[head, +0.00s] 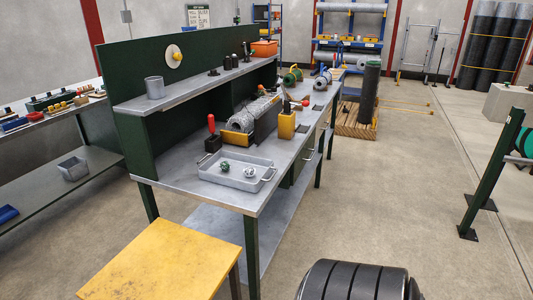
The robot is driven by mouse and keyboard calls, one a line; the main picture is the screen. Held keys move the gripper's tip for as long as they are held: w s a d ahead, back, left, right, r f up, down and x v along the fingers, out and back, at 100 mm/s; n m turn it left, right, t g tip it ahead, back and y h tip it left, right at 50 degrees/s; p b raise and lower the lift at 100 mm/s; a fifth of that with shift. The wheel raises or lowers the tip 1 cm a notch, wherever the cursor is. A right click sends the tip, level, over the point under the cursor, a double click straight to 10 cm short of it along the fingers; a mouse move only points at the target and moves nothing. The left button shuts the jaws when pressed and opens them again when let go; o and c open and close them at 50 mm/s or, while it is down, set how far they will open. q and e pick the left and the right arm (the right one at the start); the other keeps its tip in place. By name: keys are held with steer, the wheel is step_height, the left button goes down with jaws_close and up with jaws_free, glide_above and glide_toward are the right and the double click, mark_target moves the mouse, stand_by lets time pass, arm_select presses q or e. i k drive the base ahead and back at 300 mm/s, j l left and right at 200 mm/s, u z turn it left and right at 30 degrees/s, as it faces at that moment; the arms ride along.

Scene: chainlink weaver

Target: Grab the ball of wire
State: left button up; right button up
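A grey metal tray (208,177) with handles stands on the near end of the grey workbench (262,202). Two small balls lie in it, apart from each other. One is a dark green ball (225,167) on the left, and the other is a silvery, rough-looking ball (250,172) on the right. Both are too small to tell for certain which is of wire. Neither of my grippers is in view.
Behind the tray are a red-handled tool in a dark block (212,143), a roll of mesh (246,120) and a yellow block (286,125). A yellow-topped table (165,262) stands before the bench's near end. The floor to the right is largely open.

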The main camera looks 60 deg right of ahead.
mark_target(249, 172)
steer(key=z, duration=1.85)
